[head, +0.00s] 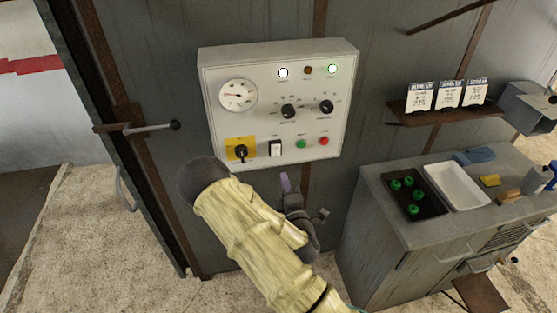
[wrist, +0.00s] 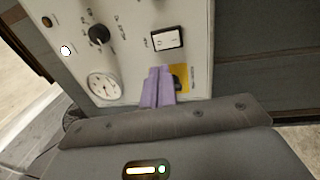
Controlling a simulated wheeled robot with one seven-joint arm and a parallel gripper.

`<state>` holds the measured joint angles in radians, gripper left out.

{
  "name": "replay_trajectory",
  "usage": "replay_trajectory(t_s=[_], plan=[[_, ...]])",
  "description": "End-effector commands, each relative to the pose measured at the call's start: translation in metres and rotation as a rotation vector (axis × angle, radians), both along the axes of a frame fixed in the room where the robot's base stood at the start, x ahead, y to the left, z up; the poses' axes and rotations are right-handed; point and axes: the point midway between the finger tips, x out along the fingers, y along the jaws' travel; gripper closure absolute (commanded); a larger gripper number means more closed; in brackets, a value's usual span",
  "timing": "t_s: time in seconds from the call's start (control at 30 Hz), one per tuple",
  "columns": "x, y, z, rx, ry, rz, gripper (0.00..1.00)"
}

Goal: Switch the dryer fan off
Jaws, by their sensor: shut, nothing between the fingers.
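The grey control panel (head: 215,120) hangs on the metal wall. It carries a white rocker switch in a black frame (head: 276,148), seen also in the wrist view (wrist: 167,40). Left of the rocker in the head view is a black rotary switch (head: 240,152) on a yellow plate (wrist: 180,70). The labels are too small to read, so I cannot tell which control is the fan's. My gripper (head: 285,183) is just below the panel's lower edge in the head view. In the wrist view its purple fingers (wrist: 157,88) are shut and empty, overlapping the yellow plate's edge; contact is unclear.
The panel also has a dial gauge (head: 238,95), two black knobs, a green button (head: 301,144), a red button (head: 323,141) and lamps, two of them lit. A door handle (head: 150,127) juts out at left. A cabinet (head: 385,225) with trays stands at right, below a shelf (head: 420,110).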

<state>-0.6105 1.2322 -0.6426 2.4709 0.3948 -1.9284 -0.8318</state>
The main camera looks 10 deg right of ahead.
Motion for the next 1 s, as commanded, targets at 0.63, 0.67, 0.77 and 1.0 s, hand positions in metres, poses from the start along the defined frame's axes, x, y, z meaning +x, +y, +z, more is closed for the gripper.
replay_trajectory(t_s=[0.63,0.67,0.77,1.0], plan=[[0.014,0.002,-0.001,0.000,-0.005,0.003,1.00],[0.014,0.002,-0.001,-0.001,-0.005,0.002,1.00],[0.015,0.001,-0.001,0.000,-0.004,0.001,1.00],[0.015,-0.001,-0.002,0.001,-0.002,-0.002,1.00]])
